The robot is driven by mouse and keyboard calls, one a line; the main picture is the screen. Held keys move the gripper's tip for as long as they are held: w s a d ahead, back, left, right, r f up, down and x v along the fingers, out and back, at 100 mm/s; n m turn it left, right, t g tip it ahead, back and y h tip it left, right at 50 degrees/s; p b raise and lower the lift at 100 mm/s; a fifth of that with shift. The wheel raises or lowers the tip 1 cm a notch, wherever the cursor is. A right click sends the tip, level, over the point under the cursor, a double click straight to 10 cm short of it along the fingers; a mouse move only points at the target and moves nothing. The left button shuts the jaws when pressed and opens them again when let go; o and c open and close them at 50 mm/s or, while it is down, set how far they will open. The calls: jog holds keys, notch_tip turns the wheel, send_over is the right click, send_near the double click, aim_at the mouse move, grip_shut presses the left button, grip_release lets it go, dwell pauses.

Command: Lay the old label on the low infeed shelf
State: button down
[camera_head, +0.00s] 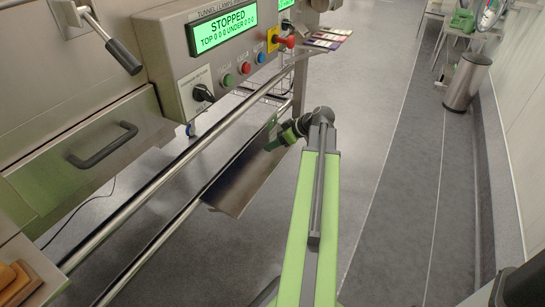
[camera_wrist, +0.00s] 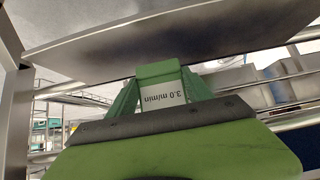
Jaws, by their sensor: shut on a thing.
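My gripper (camera_head: 273,137) is at the far end of the low metal shelf (camera_head: 236,187), close to its surface in the head view. In the wrist view the green fingers of my gripper (camera_wrist: 160,76) are shut on a white label (camera_wrist: 164,94) that reads "3.0 m/min", upside down in the picture. A broad metal plate (camera_wrist: 150,40), apparently the shelf, spans the top of that view just beyond the fingertips. I cannot tell whether the label touches it. The label is too small to make out in the head view.
A control box with a green screen (camera_head: 222,30) reading "STOPPED" stands above the shelf. Long steel rails (camera_head: 150,202) run beside the shelf. Coloured cards (camera_head: 327,38) lie beyond the box. A steel bin (camera_head: 467,82) stands at the right. The floor (camera_head: 370,110) between is clear.

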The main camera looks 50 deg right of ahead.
jog(key=shift+w+a+f, duration=0.1)
jog(key=shift+w, duration=0.1)
notch_tip(320, 180, down, 4)
jog(key=b, duration=0.4)
jog(key=shift+f, duration=0.25)
jog(key=shift+r, duration=0.25)
jog(key=shift+f, duration=0.2)
jog(key=shift+c, duration=2.1)
grip_release()
jog(key=shift+r, duration=0.2)
